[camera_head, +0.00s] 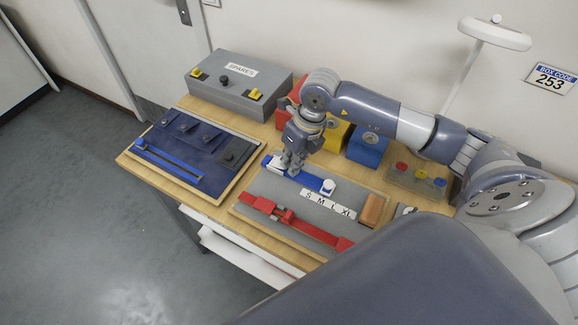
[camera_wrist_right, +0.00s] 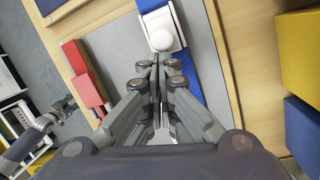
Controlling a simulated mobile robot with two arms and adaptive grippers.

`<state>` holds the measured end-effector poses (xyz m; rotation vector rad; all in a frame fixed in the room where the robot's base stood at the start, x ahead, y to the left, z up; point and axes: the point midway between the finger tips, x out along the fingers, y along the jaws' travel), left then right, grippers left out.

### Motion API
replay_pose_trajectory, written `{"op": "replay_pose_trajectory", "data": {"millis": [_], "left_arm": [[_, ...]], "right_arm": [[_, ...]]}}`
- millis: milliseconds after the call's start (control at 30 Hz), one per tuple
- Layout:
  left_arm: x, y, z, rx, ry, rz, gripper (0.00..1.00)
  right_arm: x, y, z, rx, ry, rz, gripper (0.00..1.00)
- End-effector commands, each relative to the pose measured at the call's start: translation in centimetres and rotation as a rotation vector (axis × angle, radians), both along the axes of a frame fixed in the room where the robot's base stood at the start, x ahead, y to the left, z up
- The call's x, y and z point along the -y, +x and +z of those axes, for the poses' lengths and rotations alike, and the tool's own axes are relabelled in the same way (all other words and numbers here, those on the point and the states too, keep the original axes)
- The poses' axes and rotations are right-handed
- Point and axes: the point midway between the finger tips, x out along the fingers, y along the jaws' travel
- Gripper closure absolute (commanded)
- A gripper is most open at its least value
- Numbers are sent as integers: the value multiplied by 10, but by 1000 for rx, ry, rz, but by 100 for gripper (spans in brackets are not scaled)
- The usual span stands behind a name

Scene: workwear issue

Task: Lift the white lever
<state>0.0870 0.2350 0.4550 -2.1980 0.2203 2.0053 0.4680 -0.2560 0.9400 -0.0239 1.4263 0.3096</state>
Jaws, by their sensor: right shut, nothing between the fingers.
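A blue bar lies on the grey board (camera_head: 300,207). A white piece with a round knob (camera_wrist_right: 162,38) sits on the bar in the right wrist view, just ahead of my fingertips. In the head view it is mostly hidden by my gripper. A second white knob (camera_head: 328,186) stands at the bar's right end; I cannot tell which one is the lever. My right gripper (camera_head: 290,172) is shut and empty, low over the bar; its fingertips (camera_wrist_right: 160,62) are close to the knobbed piece, contact unclear. What looks like my left gripper (camera_wrist_right: 66,104) is small at the wrist view's left edge.
A red slider bar (camera_head: 283,215) runs along the front of the grey board. A dark blue panel (camera_head: 190,147) lies to the left. A grey SPARES box (camera_head: 238,85), a yellow box (camera_head: 336,134) and a blue box (camera_head: 368,148) stand behind. A white lamp (camera_head: 495,33) rises at the back right.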

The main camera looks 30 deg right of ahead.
Motion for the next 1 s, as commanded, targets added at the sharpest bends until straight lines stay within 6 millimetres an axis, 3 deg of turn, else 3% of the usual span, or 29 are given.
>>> {"op": "replay_pose_trajectory", "data": {"millis": [367, 1000], "left_arm": [[0, 0, -21, -1, 0, 0, 60], [0, 0, -9, 1, 0, 1, 60]], "right_arm": [[-2, 18, 15, 8, 1, 0, 100], [-2, 16, 33, 2, -1, 0, 100]]}}
